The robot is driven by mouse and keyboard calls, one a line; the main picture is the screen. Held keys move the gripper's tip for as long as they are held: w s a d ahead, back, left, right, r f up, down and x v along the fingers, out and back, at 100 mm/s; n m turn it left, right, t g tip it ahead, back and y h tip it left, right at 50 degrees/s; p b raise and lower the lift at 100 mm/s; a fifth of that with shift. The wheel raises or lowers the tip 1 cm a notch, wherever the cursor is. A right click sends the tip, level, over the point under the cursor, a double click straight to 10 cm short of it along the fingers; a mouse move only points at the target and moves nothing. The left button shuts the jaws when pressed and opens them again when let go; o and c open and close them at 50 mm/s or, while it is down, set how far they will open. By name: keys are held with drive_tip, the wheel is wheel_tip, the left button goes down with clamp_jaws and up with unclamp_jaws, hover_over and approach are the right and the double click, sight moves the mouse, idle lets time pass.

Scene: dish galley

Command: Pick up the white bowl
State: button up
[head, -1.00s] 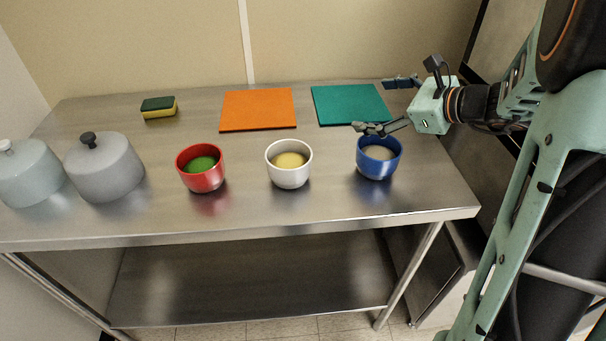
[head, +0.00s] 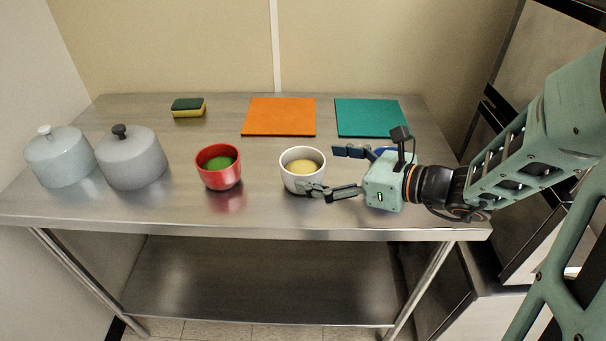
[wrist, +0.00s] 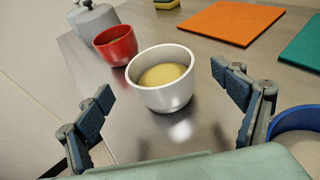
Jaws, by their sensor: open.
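The white bowl (head: 290,181) stands upright on the steel table and holds something yellow. It also shows in the wrist view (wrist: 163,98), ahead of my fingers and roughly midway between them. My gripper (head: 322,172) is open and empty, at the right side of the bowl. In the head view its near finger overlaps the bowl's lower front, and I cannot tell whether it touches. In the wrist view both fingers look apart from the bowl.
A red bowl (head: 219,180) with green contents stands left of the white bowl. A blue bowl (wrist: 296,122) is close on the right, mostly hidden behind my gripper in the head view. Two lidded pots (head: 133,165), a sponge (head: 188,108), an orange mat (head: 279,117) and a teal mat (head: 370,118) lie farther off.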

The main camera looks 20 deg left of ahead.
sight(287, 160)
drive_tip(key=x, duration=0.5)
drive_tip(key=shift+w+a+b, duration=0.1)
drive_tip(key=shift+b, duration=0.2)
drive_tip(key=shift+c, duration=0.4)
drive_tip(key=shift+r, duration=0.1)
drive_tip(key=c, duration=1.5)
